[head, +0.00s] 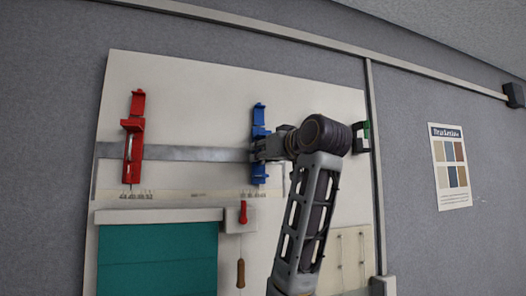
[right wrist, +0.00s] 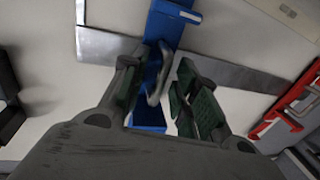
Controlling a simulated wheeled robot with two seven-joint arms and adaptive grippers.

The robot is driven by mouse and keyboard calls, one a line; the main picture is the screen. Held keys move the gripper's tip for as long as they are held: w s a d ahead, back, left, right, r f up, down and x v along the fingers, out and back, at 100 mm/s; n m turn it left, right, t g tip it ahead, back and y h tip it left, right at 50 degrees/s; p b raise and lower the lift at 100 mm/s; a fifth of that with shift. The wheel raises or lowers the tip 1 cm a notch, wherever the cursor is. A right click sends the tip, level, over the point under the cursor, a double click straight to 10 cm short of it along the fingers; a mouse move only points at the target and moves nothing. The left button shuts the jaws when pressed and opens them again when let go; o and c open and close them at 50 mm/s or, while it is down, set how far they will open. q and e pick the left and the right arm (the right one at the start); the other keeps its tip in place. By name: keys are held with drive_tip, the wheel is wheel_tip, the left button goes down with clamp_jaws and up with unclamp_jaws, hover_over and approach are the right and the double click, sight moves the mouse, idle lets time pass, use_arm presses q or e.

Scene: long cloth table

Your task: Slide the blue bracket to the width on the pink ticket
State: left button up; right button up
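The blue bracket (head: 259,142) sits upright on a grey metal rail (head: 195,153) on a pale wall board. My right gripper (head: 262,148) is at its middle, coming from the right. In the right wrist view the blue bracket (right wrist: 152,75) shows between the green-padded fingers of my right gripper (right wrist: 160,75). The fingers stand apart with a gap beside the bracket; the left finger looks close to it, contact unclear. A red bracket (head: 133,140) is on the rail at the left. I cannot make out a pink ticket. My left gripper is not in view.
A printed scale strip (head: 195,194) runs under the rail, its numbers too small to read surely. Below are a teal panel (head: 157,258), a red clip (head: 243,213) and a hanging brown handle (head: 240,272). The rail between the brackets is clear. A swatch poster (head: 451,166) hangs right.

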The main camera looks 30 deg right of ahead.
clamp_jaws()
drive_tip(key=shift+w+a+f, duration=0.1)
idle(0.8)
unclamp_jaws()
drive_tip(key=shift+a, duration=0.1)
drive_tip(key=s, duration=0.7)
drive_tip(key=shift+s+a, duration=0.15)
drive_tip(key=shift+s, duration=0.25)
